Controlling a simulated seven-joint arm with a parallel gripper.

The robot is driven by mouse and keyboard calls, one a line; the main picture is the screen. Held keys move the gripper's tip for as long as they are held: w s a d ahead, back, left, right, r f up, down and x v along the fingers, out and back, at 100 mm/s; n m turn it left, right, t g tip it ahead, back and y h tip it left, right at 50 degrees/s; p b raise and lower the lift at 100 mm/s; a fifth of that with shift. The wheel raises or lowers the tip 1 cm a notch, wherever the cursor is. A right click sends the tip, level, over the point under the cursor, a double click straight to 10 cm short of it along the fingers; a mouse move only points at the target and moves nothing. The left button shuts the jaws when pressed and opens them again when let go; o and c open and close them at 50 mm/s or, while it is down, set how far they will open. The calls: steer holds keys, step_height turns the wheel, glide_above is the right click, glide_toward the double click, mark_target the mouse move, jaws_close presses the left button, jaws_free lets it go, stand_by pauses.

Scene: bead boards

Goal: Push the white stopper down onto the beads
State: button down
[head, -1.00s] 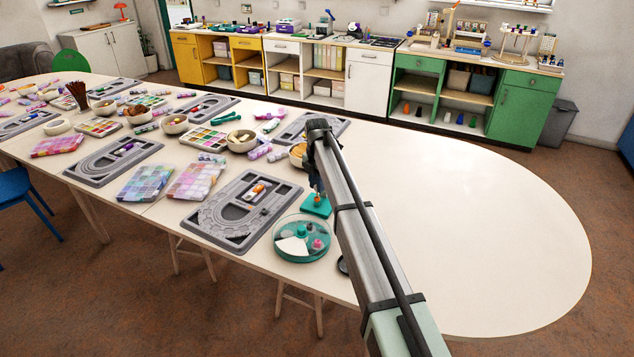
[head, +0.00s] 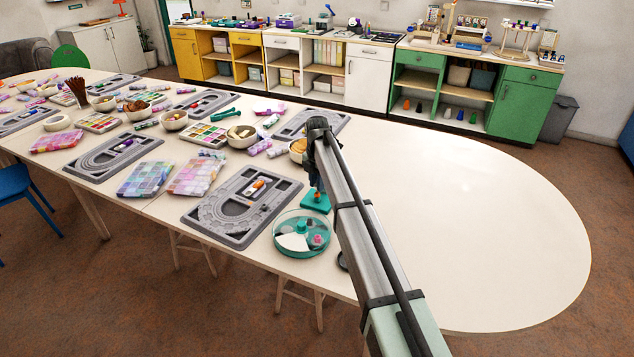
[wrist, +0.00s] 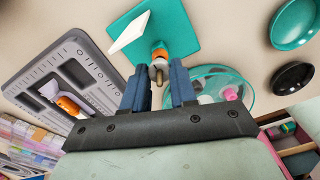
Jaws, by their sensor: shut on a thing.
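A teal square stand (wrist: 185,32) lies below my gripper (wrist: 160,68). Over it the wrist view shows a short upright stack with a whitish part (wrist: 158,43), an orange bead (wrist: 159,53) and a thin brown peg (wrist: 158,75). The brown peg lies between my blue fingers, which are shut on it as far as I can tell. A flat white piece (wrist: 130,32) shows beside the stack; I cannot tell whether it or the whitish part is the stopper. In the head view my arm partly covers the stand (head: 314,203) and hides the stack.
A round teal-rimmed tray (head: 277,246) stands just left of my arm. A grey bead board (head: 215,232) with orange and white pieces lies further left. Bowls, boxes and more boards crowd the left of the table. The table's right half (head: 480,220) is clear.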

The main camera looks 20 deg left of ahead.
steer(key=shift+f, duration=0.8)
steer(key=c, duration=0.8)
jaws_free()
step_height(320, 180, up, 14)
steer(key=shift+f, duration=0.1)
